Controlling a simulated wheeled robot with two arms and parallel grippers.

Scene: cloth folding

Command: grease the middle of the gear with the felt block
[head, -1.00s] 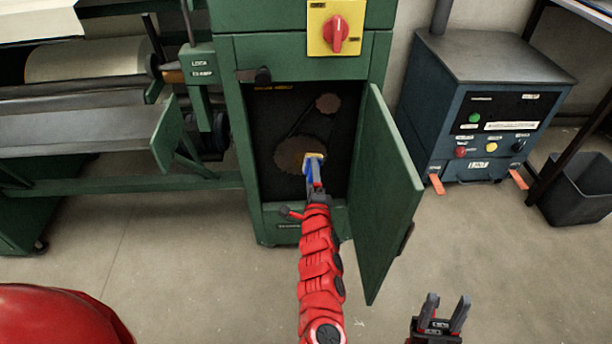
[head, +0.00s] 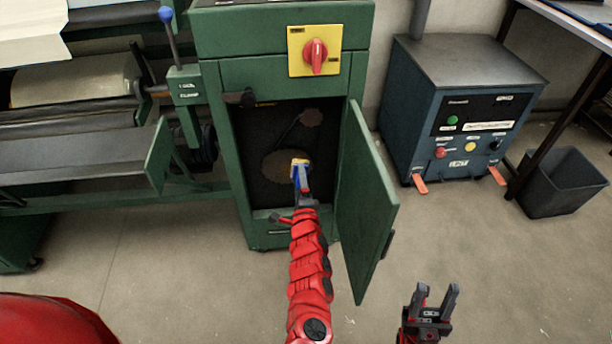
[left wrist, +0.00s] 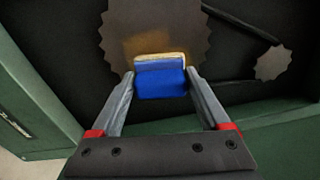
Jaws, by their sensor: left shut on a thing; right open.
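The large brown toothed gear (head: 280,163) is inside the open green cabinet, and it also shows in the left wrist view (left wrist: 185,28). My left gripper (head: 301,182) reaches into the cabinet and is shut on the blue felt block (left wrist: 160,82), which has a pale felt face. In the left wrist view the block overlaps the lower middle of the gear, and a yellowish-brown patch shows on the gear just above it. I cannot tell whether the felt touches the gear. My right gripper (head: 434,297) is open and empty over the floor at the lower right.
A smaller gear (head: 311,118) sits at the upper right inside the cabinet. The green door (head: 366,205) stands open to the right of my left arm. A red switch (head: 315,55) is above the opening. A blue machine (head: 455,110) and a dark bin (head: 563,183) stand at right.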

